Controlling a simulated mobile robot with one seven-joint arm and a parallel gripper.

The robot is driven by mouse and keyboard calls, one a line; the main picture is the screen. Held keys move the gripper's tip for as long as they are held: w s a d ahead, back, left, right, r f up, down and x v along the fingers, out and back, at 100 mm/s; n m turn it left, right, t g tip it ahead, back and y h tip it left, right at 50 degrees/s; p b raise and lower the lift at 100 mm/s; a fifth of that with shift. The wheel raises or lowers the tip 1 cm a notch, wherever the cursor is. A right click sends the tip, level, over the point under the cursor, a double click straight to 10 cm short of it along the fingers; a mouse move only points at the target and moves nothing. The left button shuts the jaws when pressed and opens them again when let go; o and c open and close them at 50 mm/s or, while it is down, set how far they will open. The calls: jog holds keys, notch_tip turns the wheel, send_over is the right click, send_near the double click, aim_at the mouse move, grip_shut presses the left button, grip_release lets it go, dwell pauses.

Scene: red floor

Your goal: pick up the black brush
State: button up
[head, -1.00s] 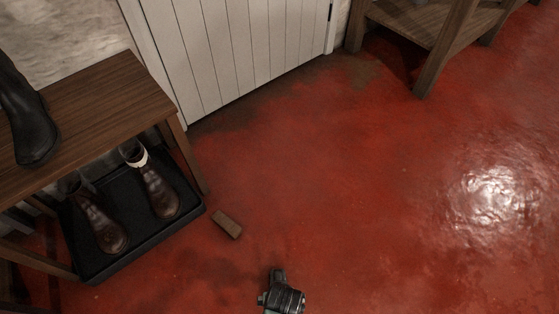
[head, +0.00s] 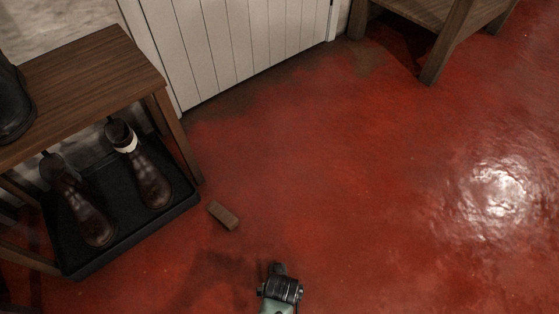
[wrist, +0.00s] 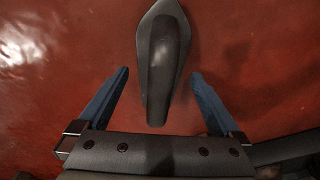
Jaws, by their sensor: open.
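A dark grey-black long object, which looks like the black brush (wrist: 163,45), lies over the red floor in the wrist view. Its broad, pointed end is at the top, and its narrow end reaches down between my fingers. My gripper (wrist: 159,74) is open, with one blue finger on each side of the narrow end and a gap on both sides. I cannot tell how high the fingers are above the floor. In the head view my arm's end shows at the bottom edge, and I cannot make out the brush there.
A brown block (head: 223,215) lies on the floor beside a black tray (head: 84,267) with brown boots. A wooden bench (head: 90,85) stands over the tray, with a black boot (head: 12,105) on it. A white door (head: 235,45) is behind. The floor to the right is clear.

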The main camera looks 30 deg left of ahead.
notch_tip(320, 180, down, 2)
jog(key=shift+w+f+b, duration=0.1)
jog(key=shift+w+b, duration=0.05)
jog(key=shift+b, duration=0.4)
jog(key=shift+a, duration=0.1)
jog(key=c, duration=1.4)
jog(key=shift+c, duration=0.2)
